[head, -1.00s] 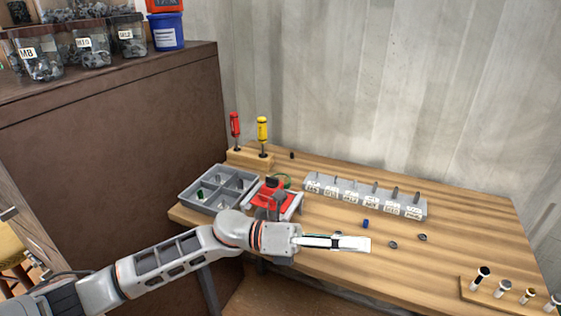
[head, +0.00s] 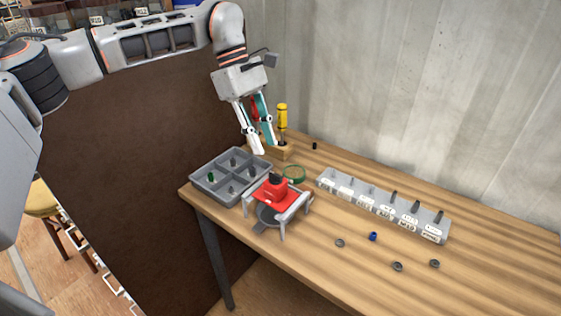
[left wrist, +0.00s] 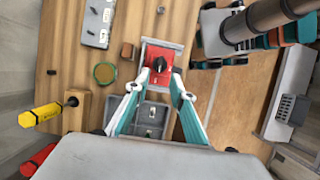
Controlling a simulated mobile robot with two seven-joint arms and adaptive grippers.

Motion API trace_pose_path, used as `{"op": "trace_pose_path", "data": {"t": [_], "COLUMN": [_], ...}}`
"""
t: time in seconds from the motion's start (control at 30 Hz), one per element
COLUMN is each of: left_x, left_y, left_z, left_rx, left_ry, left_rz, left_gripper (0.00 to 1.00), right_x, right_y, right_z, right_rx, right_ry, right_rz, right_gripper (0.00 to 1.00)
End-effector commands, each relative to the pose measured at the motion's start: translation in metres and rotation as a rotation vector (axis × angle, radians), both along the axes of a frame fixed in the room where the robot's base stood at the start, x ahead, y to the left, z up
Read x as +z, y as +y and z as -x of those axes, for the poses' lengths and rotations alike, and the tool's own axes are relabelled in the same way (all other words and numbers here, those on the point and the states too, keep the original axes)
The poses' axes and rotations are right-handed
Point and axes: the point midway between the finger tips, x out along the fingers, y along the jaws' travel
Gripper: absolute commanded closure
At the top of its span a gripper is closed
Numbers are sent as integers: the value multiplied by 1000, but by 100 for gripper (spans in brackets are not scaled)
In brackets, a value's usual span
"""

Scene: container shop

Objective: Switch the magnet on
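A red magnet device with a black knob (head: 275,180) sits on a grey stand (head: 290,212) near the table's front left; a grey round piece shows beneath it. In the left wrist view the red block (left wrist: 172,82) and its black knob (left wrist: 159,64) lie just beyond my fingertips. My left gripper (head: 265,148) points down above the back of the grey tray, a little behind and left of the magnet. It also shows in the left wrist view (left wrist: 155,86), its fingers spread with nothing between them. My right gripper is not in view.
A grey divided tray (head: 221,198) stands left of the magnet. A wooden block (head: 282,152) holds the yellow screwdriver (head: 282,116) and red screwdriver (head: 255,110). A green ring (head: 294,173) lies behind the magnet. A labelled rack (head: 430,233) and several small loose parts lie to the right.

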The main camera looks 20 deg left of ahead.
Motion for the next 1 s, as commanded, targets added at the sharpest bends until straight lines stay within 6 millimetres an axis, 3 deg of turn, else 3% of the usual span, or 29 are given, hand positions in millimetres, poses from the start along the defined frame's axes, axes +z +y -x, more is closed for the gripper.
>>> {"op": "trace_pose_path", "data": {"t": [0.53, 0.93, 0.97, 1.0], "left_x": [-61, -70, -70, -70], "left_y": [-23, -27, -27, -27], "left_z": [9, 10, 10, 10], "left_rx": [-3, -1, -1, -1], "left_ry": [0, -1, -1, -1], "left_rz": [-3, -3, -3, -3], "left_gripper": [76, 76, 79, 89], "right_x": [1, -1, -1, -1], "right_y": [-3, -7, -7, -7], "right_z": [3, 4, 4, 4], "right_rx": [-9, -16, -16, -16], "right_ry": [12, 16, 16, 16], "right_rz": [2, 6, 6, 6], "right_gripper": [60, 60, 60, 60]}}
